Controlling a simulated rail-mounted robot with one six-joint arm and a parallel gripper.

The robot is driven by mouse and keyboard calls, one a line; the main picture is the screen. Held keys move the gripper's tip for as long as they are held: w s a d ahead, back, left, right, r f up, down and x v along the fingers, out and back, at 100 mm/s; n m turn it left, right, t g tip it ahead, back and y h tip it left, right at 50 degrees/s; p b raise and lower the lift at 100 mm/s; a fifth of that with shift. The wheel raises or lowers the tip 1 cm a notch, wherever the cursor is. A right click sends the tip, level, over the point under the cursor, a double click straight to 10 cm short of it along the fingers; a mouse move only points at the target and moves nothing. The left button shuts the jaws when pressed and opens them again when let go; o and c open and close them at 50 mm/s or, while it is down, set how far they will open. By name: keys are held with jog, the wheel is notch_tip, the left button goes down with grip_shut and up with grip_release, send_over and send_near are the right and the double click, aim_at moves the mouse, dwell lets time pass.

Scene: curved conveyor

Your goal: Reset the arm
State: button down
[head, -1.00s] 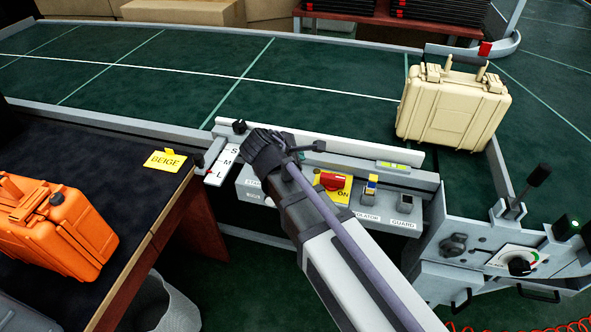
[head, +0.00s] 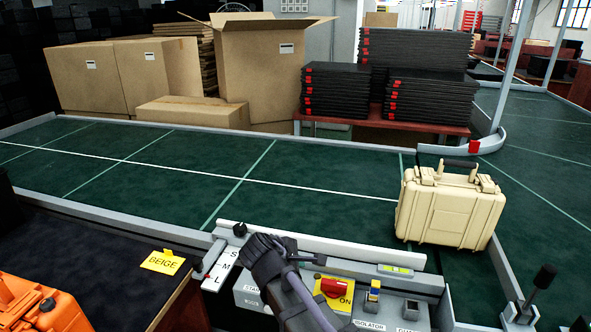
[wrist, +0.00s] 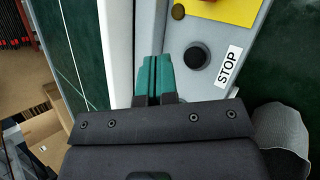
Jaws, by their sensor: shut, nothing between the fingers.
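My arm reaches up from the bottom centre of the head view, and its dark wrist (head: 268,258) is over the near conveyor edge, left of the red switch. The fingers cannot be made out clearly there. In the wrist view my gripper (wrist: 155,78) is shut, its two green-tipped fingers together with nothing between them. They appear over the pale rail edge, left of a black round button (wrist: 197,55) and a STOP label (wrist: 229,66).
A beige case (head: 450,212) stands on the green conveyor (head: 300,175) at right. An orange case (head: 40,308) is on the dark table at lower left, near a yellow BEIGE card (head: 163,262). A control panel with a red switch (head: 332,287) lines the near edge. Boxes stand behind.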

jog(key=s+f+m+g, duration=0.1)
jog(key=m, duration=0.1)
jog(key=s+d+m+y, duration=0.1)
jog(key=s+m, duration=0.1)
jog(key=s+f+m+g, duration=0.1)
jog(key=shift+s+d+f+m+g+y, duration=0.2)
jog(key=shift+s+f+m+g+y, duration=0.1)
jog(key=shift+s+f+m, duration=0.1)
jog(key=s+d+f+m+g+y, duration=0.1)
jog(key=s+d+m+g+y, duration=0.1)
jog(key=s+d+m, duration=0.35)
jog(key=s+d+f+m+g+y, duration=0.1)
jog(key=s+d+m+g+y, duration=0.1)
jog(key=d+m, duration=0.6)
notch_tip(320, 180, up, 13)
jog(key=d+n+p, duration=0.2)
jog(key=p, duration=1.1)
jog(key=shift+w, duration=0.1)
